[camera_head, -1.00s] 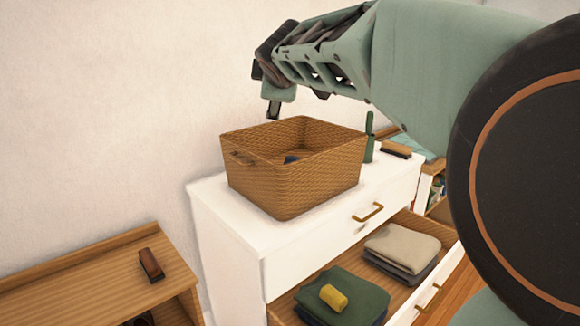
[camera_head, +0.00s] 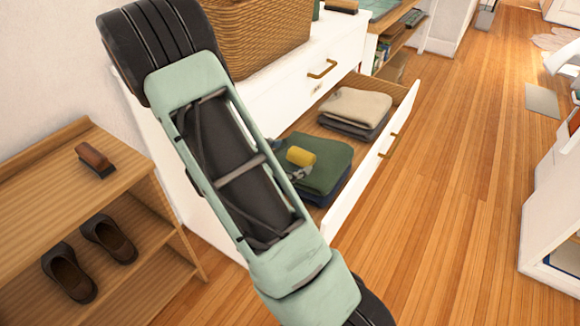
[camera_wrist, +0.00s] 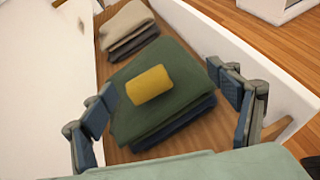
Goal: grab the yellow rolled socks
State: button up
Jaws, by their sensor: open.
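The yellow rolled socks (camera_head: 301,156) lie on a folded green garment (camera_head: 322,172) in the open drawer of the white dresser. In the wrist view the socks (camera_wrist: 149,84) show whole, between and beyond the two fingers of my gripper (camera_wrist: 165,105). My gripper is open and empty, with one finger on each side of the green pile (camera_wrist: 145,122). I cannot tell its exact height above the socks. In the head view my arm hides most of the gripper; a fingertip part shows at the left edge of the pile.
Beige and grey folded clothes (camera_head: 354,109) lie farther back in the drawer. The drawer's white front (camera_head: 388,150) rises beside the pile. A wicker basket (camera_head: 262,38) stands on the dresser. A wooden shelf (camera_head: 122,195) with a brush and dark shoes stands at left.

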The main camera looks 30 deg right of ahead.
aim_at(297, 159)
jog(key=w+d+f+n+b, duration=0.1)
jog(key=f, duration=0.1)
jog(key=w+d+f+n+t, duration=0.1)
jog(key=w+f, duration=0.1)
jog(key=f, duration=0.1)
jog(key=w+d+f+n+b, duration=0.1)
jog(key=f, duration=0.2)
jog(key=shift+w+t+b, duration=0.3)
jog(key=shift+w+b, duration=0.05)
jog(key=shift+r+b+x, duration=0.1)
jog(key=shift+b+x, duration=0.35)
jog(key=shift+x, duration=1.15)
jog(key=shift+r+b+x, duration=0.15)
jog(key=shift+b+x, duration=0.3)
jog(key=shift+x, duration=1.1)
jog(key=shift+d, duration=0.1)
jog(key=c, duration=1.2)
jog(key=shift+r, duration=0.15)
